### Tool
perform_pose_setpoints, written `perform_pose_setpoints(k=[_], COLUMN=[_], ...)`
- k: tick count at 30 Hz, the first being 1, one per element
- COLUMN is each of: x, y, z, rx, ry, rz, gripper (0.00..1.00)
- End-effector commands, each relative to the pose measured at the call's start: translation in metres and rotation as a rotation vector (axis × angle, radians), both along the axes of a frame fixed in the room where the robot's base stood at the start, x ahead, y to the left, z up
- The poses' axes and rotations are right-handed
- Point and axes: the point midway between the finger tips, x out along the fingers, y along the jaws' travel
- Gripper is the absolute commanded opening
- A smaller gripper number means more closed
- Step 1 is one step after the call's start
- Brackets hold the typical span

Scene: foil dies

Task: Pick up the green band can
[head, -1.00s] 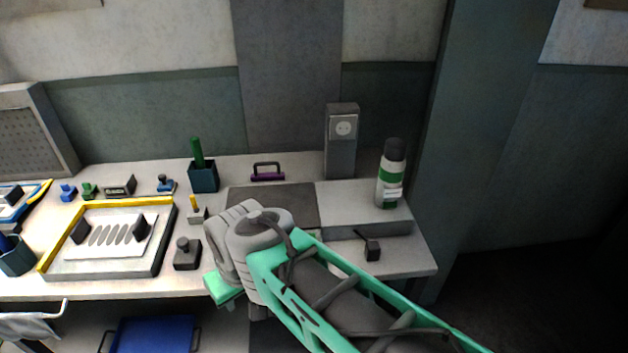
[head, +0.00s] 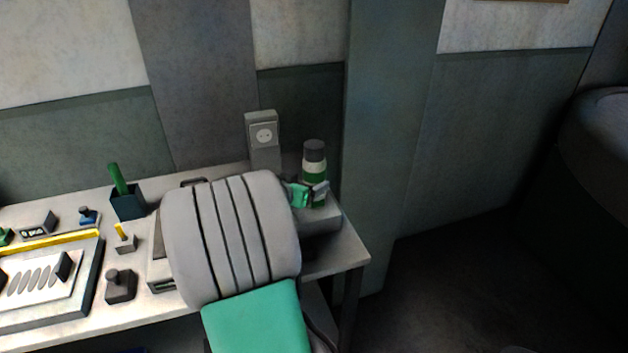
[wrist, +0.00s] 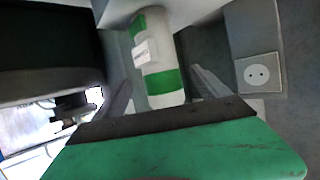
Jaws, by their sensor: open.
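The green band can (head: 314,167) is a white cylinder with green bands and a dark grey cap. It stands upright on the raised grey block at the right end of the bench. My gripper (head: 311,194) is at the can's near side, low on its body, and partly hides its lower part. In the wrist view the can (wrist: 160,60) shows its green bands and a white label. There my open gripper (wrist: 163,92) has one finger on each side of the can, with gaps visible. Whether either finger touches it I cannot tell.
A grey post with a socket (head: 263,134) stands behind and left of the can. A dark green pillar (head: 385,150) rises just right of the bench. A pen holder (head: 127,202) and small stamps stand farther left. Open floor lies to the right.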

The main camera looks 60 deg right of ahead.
Motion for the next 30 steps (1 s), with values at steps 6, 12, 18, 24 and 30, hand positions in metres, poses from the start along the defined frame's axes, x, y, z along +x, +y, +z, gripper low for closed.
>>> perform_pose_setpoints(k=[6,12,18,24,30], x=[-0.002,0.0,0.0,0.0,0.0], y=[-0.028,-0.055,-0.057,-0.057,-0.056], z=[-0.012,-0.026,-0.028,-0.028,-0.028], rx=[0.006,0.005,0.004,0.004,0.005], ry=[0.004,0.002,0.001,0.001,0.001], rz=[0.0,0.003,0.006,0.006,0.006], gripper=[0.85,0.85,0.85,0.71,0.54])
